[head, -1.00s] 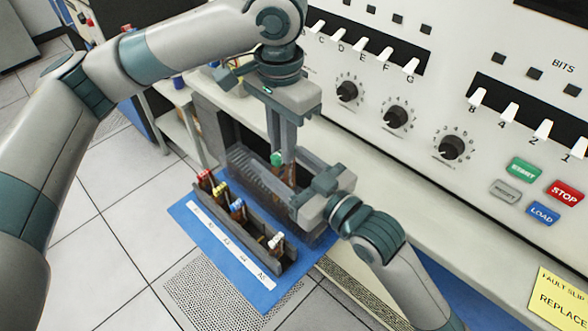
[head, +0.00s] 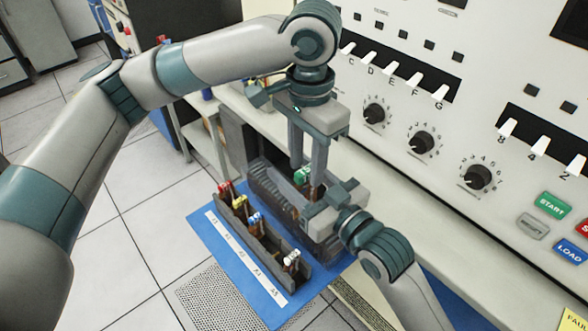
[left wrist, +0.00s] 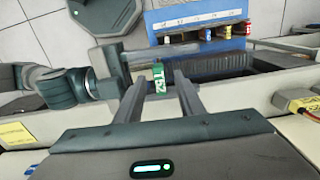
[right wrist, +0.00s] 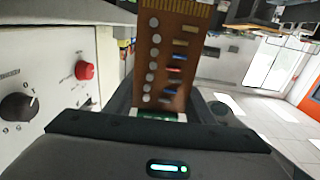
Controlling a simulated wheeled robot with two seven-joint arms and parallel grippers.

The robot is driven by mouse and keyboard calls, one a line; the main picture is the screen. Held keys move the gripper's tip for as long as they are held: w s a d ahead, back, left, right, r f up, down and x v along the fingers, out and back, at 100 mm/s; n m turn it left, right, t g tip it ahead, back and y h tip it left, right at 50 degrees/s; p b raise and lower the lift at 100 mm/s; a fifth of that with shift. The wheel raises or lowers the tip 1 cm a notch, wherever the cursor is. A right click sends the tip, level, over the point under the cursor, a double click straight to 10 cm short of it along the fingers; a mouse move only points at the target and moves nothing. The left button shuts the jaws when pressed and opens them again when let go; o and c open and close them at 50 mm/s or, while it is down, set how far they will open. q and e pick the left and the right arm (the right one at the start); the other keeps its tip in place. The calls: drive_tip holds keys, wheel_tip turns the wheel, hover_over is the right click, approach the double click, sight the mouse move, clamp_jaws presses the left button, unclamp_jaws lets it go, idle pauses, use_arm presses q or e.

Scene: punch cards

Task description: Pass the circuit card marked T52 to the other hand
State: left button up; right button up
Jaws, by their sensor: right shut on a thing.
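The circuit card T52 (left wrist: 158,77) has a green tab with white lettering, and its tab shows between the left fingers in the left wrist view. In the head view its green tab (head: 302,175) is above my right gripper (head: 314,203), which is shut on the card. The right wrist view shows its brown board (right wrist: 172,55) with small parts and a gold edge. My left gripper (head: 307,165) points down from above, its fingers apart on either side of the tab. Contact between left fingers and card cannot be told.
A dark rack (head: 238,219) with red, yellow, blue and white tabbed cards stands on a blue mat (head: 205,232) with a white label strip. A dark grey bin (head: 265,185) is right behind it. The console panel (head: 420,165) with knobs and switches stands at right.

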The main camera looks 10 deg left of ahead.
use_arm(q)
drive_tip(key=shift+r, duration=0.1)
wheel_tip(320, 180, up, 12)
idle(0.8)
drive_tip(key=shift+w+f, duration=0.1)
drive_tip(key=shift+f, duration=0.1)
